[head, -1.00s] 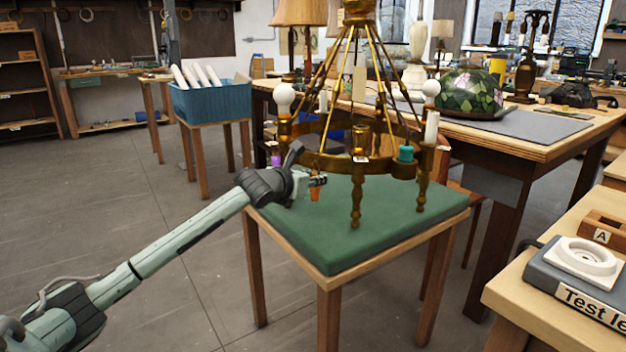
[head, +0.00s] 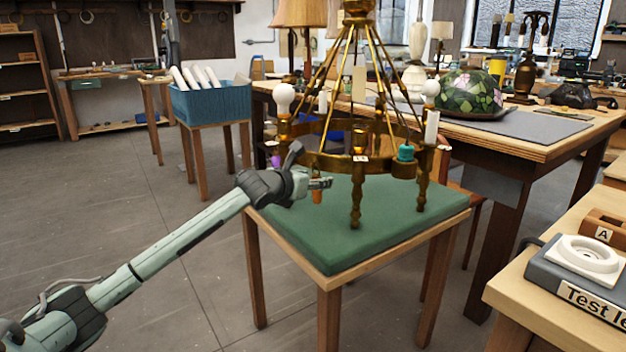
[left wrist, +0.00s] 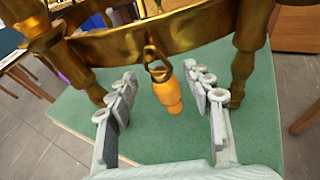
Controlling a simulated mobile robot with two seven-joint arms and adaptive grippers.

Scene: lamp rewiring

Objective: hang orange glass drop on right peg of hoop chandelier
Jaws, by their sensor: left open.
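The orange glass drop (left wrist: 167,92) hangs below the brass hoop (left wrist: 140,40) in the left wrist view. Its brass loop overlaps the lower edge of the hoop; the peg itself is not clear to see. My left gripper (left wrist: 163,98) is open, with one finger on each side of the drop and a gap to both. In the head view the left gripper (head: 322,183) is at the near left of the hoop chandelier (head: 335,162), and the drop (head: 317,196) shows just below the fingers. My right gripper is not in view.
The chandelier stands over a green-topped table (head: 350,240). A purple piece (head: 276,160) and a teal piece (head: 405,153) are on the hoop. Brass posts flank my left gripper closely. A bench with a grey test unit (head: 580,275) is at the right.

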